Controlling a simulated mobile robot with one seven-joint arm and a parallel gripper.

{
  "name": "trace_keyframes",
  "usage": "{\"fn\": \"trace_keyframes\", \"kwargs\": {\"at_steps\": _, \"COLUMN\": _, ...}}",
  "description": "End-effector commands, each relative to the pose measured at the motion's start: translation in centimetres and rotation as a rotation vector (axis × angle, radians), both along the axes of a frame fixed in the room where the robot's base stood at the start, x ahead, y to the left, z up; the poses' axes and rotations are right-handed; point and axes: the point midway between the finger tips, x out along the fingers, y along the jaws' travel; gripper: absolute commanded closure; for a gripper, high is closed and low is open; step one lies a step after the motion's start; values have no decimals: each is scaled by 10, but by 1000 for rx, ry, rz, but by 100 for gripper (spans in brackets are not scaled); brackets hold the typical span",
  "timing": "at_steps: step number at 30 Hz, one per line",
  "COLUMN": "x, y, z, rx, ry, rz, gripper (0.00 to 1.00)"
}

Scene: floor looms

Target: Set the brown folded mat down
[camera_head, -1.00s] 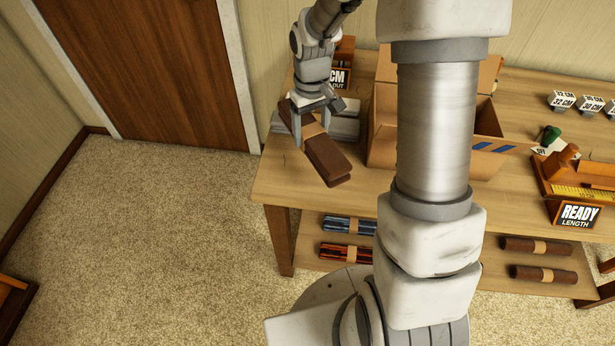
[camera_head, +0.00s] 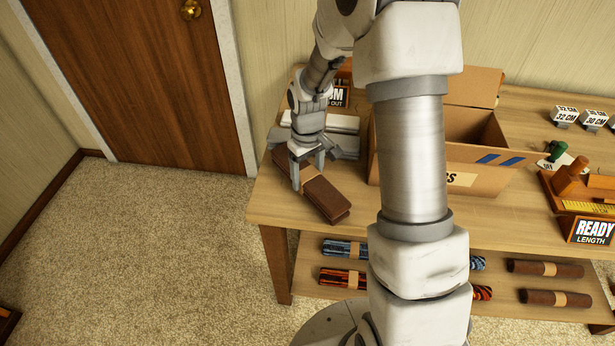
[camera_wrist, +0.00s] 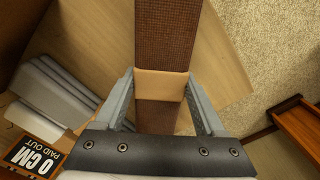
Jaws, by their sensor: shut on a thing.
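The brown folded mat (camera_head: 326,198) has a tan band around its middle and lies diagonally at the left end of the wooden table (camera_head: 268,208). My gripper (camera_head: 308,178) points down over it, with a finger on each side of the mat at the band. In the wrist view the mat (camera_wrist: 168,40) runs up the picture between the two fingers of my gripper (camera_wrist: 160,92), which close on it around the tan band (camera_wrist: 161,85). The mat looks at or very near the tabletop; I cannot tell whether it touches.
A grey-white stack (camera_head: 340,135) lies right behind the mat, and a cardboard box (camera_head: 460,178) stands to the right. The table's left edge is close by. Rolled mats (camera_head: 343,277) lie on the lower shelf. Bare tabletop shows in front of the mat.

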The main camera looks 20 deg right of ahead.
Motion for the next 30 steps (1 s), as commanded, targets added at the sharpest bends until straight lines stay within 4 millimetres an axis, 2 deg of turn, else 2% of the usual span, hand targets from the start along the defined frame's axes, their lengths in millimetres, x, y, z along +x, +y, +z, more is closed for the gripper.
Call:
{"fn": "trace_keyframes", "kwargs": {"at_steps": 11, "x": 1, "y": 0, "z": -7, "rx": 0, "ry": -2, "rz": 0, "gripper": 100}}
{"fn": "trace_keyframes", "kwargs": {"at_steps": 12, "x": 0, "y": 0, "z": -8, "rx": -1, "ry": -1, "rz": 0, "gripper": 26}}
{"fn": "trace_keyframes", "kwargs": {"at_steps": 16, "x": 0, "y": 0, "z": -7, "rx": -1, "ry": -1, "rz": 0, "gripper": 3}}
{"fn": "trace_keyframes", "kwargs": {"at_steps": 17, "x": 0, "y": 0, "z": -7, "rx": -1, "ry": -1, "rz": 0, "gripper": 0}}
{"fn": "trace_keyframes", "kwargs": {"at_steps": 25, "x": 0, "y": 0, "z": -4, "rx": -1, "ry": -1, "rz": 0, "gripper": 0}}
{"fn": "trace_keyframes", "kwargs": {"at_steps": 30, "x": 1, "y": 0, "z": 18, "rx": 0, "ry": -5, "rz": 0, "gripper": 0}}
